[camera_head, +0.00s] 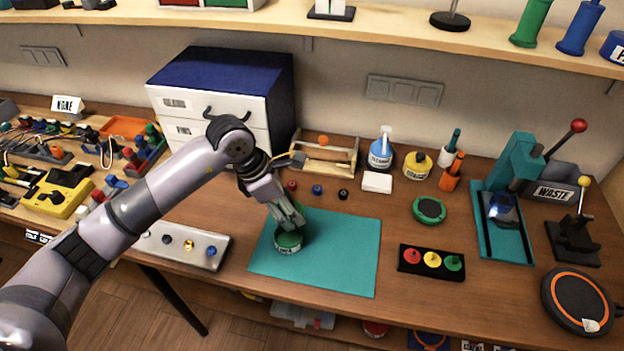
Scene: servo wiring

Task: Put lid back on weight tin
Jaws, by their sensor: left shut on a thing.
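The weight tin (288,249), a small round green tin with a white label, stands on the teal mat (340,262) towards its left side. A green lid (291,239) shows at its top, below my fingers. My left gripper (290,222) comes down from above and is shut on the lid. The fingers cover part of the lid, so I cannot tell whether it is fully seated on the tin. My right gripper is not in view.
A round green and dark piece (429,209) lies right of the mat. A black holder (431,262) with red, yellow and green knobs is nearby. A grey tray (184,246) lies left. A teal press (510,190) stands at right. Most of the mat is clear.

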